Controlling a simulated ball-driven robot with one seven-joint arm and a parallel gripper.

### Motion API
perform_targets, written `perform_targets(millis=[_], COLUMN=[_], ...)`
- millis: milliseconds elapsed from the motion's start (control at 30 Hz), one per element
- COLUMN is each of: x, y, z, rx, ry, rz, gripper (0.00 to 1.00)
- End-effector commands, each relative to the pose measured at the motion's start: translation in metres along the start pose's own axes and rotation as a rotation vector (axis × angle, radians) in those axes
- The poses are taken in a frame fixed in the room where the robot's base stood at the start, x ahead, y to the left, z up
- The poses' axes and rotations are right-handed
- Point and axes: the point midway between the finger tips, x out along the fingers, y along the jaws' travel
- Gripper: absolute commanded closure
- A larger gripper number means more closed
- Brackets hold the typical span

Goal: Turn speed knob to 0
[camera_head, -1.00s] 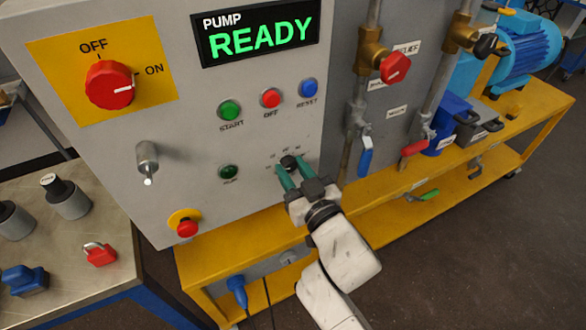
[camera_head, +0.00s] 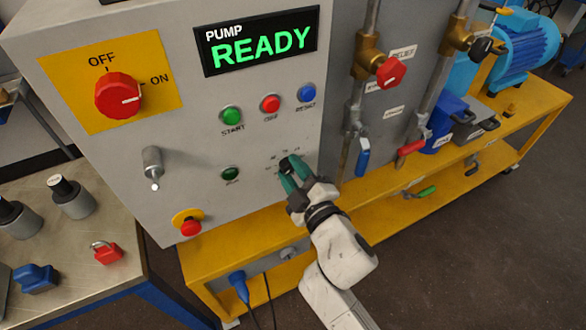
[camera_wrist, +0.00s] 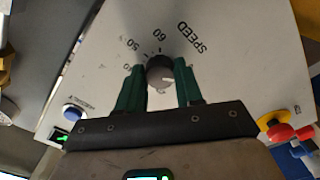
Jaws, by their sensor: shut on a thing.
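My gripper (camera_wrist: 163,80) is shut on the knob, one green finger on each side. In the head view the knob (camera_head: 286,166) shows as a dark spot at the tips of my gripper (camera_head: 292,172), mostly hidden by the fingers.
The pump display (camera_head: 262,42) reads READY. A red emergency button (camera_head: 190,227) is lower left. Pipes with a red valve knob (camera_head: 391,71) and a blue lever (camera_head: 363,162) stand right.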

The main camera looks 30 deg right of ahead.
Motion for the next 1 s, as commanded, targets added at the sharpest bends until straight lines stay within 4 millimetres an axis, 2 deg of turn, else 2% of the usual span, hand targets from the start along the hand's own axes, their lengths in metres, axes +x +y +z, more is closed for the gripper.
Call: perform_targets(millis=[400,933,967,1000], x=[-0.0005,-0.0005,-0.0005,-0.0005], y=[-0.0011,-0.0016,-0.0016,-0.0016], z=[0.0003,0.0005,0.0005,0.0005], rx=[-0.177,-0.199,-0.199,-0.198], ry=[-0.001,-0.001,-0.001,-0.001], rz=[-0.003,-0.003,-0.003,-0.003], gripper=[0.95,0.95,0.63,0.59])
